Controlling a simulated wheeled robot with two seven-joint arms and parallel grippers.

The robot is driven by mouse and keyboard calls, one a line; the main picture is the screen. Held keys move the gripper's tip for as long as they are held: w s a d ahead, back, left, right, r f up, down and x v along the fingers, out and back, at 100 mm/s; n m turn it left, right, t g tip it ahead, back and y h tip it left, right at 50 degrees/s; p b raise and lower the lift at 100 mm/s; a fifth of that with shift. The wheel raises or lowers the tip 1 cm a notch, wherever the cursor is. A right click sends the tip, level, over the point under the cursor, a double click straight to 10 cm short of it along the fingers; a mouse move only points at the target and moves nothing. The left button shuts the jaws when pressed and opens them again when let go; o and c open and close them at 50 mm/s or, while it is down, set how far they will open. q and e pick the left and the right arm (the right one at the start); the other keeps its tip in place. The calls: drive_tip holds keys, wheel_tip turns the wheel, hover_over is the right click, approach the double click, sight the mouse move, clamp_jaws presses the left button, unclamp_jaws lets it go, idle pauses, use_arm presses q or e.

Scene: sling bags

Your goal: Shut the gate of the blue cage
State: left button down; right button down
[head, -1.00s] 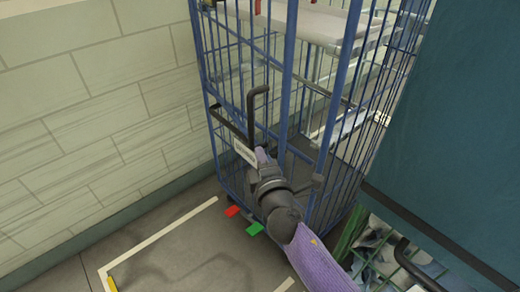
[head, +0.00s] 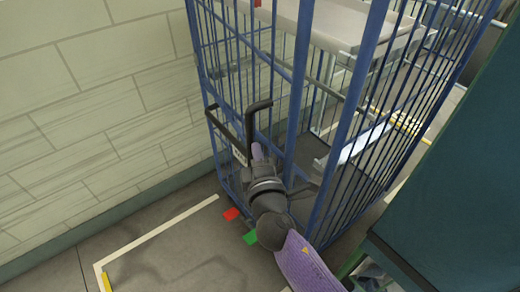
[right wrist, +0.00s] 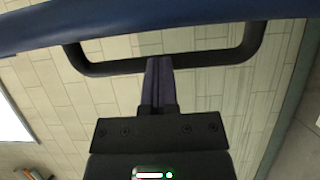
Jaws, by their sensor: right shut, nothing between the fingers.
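The blue cage (head: 298,60) is a tall frame of blue bars standing by the tiled wall. Its gate (head: 225,70) appears to be the barred front panel with black handles; how far it stands open is hard to tell. My right gripper is shut and empty. In the right wrist view its fingers (right wrist: 158,75) overlap the black handle (right wrist: 110,70) under a blue bar; contact is unclear. My left gripper is out of view.
A white floor line (head: 150,240) marks clear floor at left. A dark teal panel (head: 460,170) fills the right side. A pale shelf (head: 335,22) is seen through the bars.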

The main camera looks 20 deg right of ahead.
drive_tip(key=d, duration=0.3)
drive_tip(key=w+d, duration=0.1)
drive_tip(key=d, duration=0.3)
drive_tip(key=shift+w+d+p, duration=0.2)
drive_tip(key=shift+d+p, duration=0.05)
drive_tip(key=shift+p, duration=0.1)
drive_tip(key=shift+a, duration=0.1)
